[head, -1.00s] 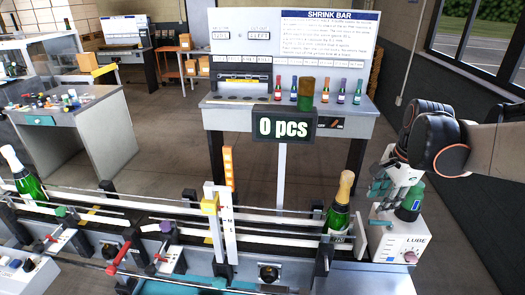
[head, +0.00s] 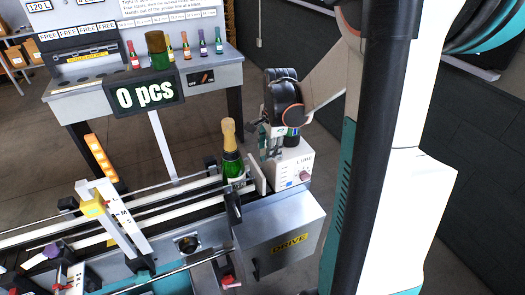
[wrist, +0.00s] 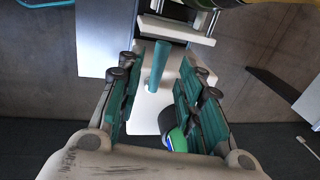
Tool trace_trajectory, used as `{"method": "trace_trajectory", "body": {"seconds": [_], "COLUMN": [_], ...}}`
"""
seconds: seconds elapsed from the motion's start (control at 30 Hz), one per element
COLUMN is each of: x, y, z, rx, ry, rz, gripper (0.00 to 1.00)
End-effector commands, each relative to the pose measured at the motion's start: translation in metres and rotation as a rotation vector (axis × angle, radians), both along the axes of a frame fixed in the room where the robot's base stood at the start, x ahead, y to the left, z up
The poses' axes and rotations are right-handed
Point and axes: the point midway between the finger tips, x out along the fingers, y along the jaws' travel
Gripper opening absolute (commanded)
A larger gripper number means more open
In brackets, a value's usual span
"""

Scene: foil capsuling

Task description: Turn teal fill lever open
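The teal lever (wrist: 159,67) is a short teal rod standing out from the white LUBE box. In the wrist view it shows between the fingers of my gripper (wrist: 162,62), with a gap on each side. My gripper is open and its teal pads do not visibly touch the rod. In the head view my gripper (head: 272,147) is low over the white LUBE box (head: 294,168), and I cannot make out the lever there. A green bottle with a dark end (wrist: 176,132) is beside the right finger.
A gold-topped green bottle (head: 231,155) stands on the conveyor, left of the LUBE box. The grey DRIVE box (head: 283,232) is in front. A counter sign reading 0 pcs (head: 144,94) and a bench (head: 205,72) stand behind.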

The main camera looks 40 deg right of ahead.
Motion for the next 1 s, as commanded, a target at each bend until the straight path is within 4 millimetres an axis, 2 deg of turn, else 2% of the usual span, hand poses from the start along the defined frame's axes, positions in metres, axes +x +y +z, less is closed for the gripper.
{"method": "trace_trajectory", "body": {"seconds": [0.03,0.2,0.57,0.6,0.73,1.0], "x": [0.002,0.005,0.006,0.006,0.006,0.005], "y": [0.0,-0.001,-0.001,-0.001,-0.001,-0.001], "z": [-0.009,-0.024,-0.029,-0.029,-0.029,-0.029], "rx": [0.0,0.0,0.0,0.0,0.0,0.0], "ry": [0.0,0.0,0.0,0.0,0.0,0.0], "rz": [0.0,0.001,0.001,0.001,0.001,0.004], "gripper": [0.34,0.34,0.34,0.32,0.02,0.0]}}
